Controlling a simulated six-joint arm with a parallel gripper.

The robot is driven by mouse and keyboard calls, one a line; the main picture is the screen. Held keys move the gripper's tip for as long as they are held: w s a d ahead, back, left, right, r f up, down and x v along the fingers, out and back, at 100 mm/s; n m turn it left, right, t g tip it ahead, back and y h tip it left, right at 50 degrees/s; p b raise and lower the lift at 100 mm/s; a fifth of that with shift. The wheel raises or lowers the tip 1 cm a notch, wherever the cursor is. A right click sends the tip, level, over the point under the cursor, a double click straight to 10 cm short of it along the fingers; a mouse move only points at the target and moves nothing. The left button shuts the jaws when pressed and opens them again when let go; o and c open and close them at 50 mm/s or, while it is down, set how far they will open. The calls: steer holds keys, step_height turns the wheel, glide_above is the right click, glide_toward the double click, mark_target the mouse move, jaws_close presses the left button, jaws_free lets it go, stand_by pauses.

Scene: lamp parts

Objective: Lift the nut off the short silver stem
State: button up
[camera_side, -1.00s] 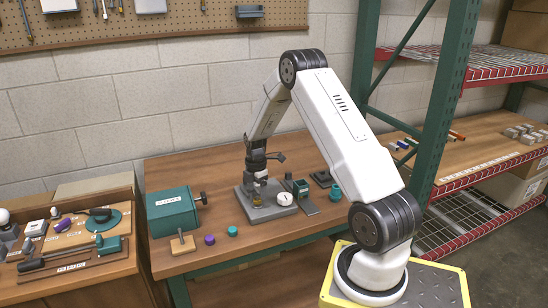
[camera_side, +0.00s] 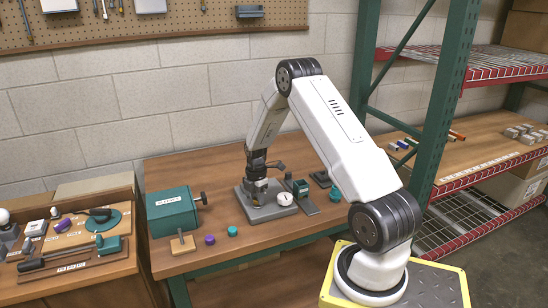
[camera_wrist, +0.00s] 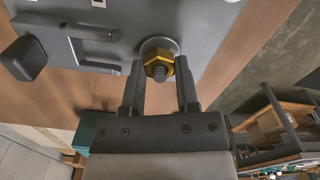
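The brass hex nut (camera_wrist: 158,60) shows in the wrist view around the silver stem (camera_wrist: 159,73), whose end pokes out through it. My gripper (camera_wrist: 160,68) has one finger on each side of the nut, with the tips level with it. The fingers are apart, and narrow gaps seem to show beside the nut. In the side view my gripper (camera_side: 257,190) points down over the grey base plate (camera_side: 270,213) and hides most of the nut and stem.
A teal box (camera_side: 172,211) is at the left. Purple (camera_side: 209,240) and teal (camera_side: 232,231) caps lie in front. The table's front is mostly clear.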

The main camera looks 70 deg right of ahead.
jaws_close()
steer(key=shift+r, duration=0.95)
stand_by(0.7)
steer(key=shift+r, duration=1.4)
steer(key=shift+r, duration=2)
